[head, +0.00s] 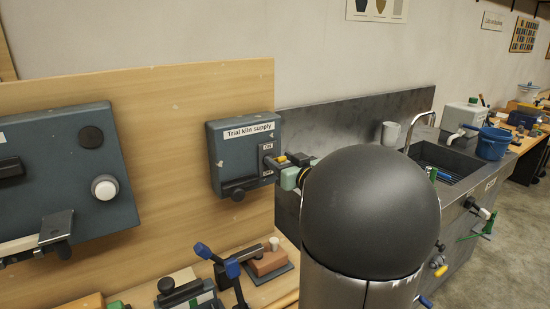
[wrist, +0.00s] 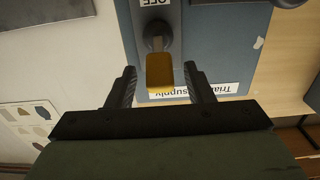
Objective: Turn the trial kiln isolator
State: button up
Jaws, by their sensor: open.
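The trial kiln isolator is a dark blue-grey box (head: 222,147) labelled "Trial kiln supply", mounted on the wooden panel in the head view. Its switch lever has a yellow grip (wrist: 160,72) on a grey stem. An ON label (head: 267,147) shows near the top of its switch plate; in the wrist view, which is upside down, an OFF label (wrist: 155,2) shows beyond the stem. My gripper (wrist: 160,68) is open, with one finger on each side of the yellow grip and visible gaps. In the head view my gripper (head: 285,167) is partly hidden by my arm.
Another blue-grey box (head: 65,170) with black and white knobs is at the left. Clamps (head: 225,265) and tools lie on the bench below. A steel sink unit (head: 345,115) with a tap and blue bucket (head: 492,143) stands right. My arm blocks the centre right.

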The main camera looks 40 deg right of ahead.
jog(key=shift+w+d, duration=0.1)
jog(key=shift+w, duration=0.5)
jog(key=c, duration=1)
jog(key=shift+f, duration=0.15)
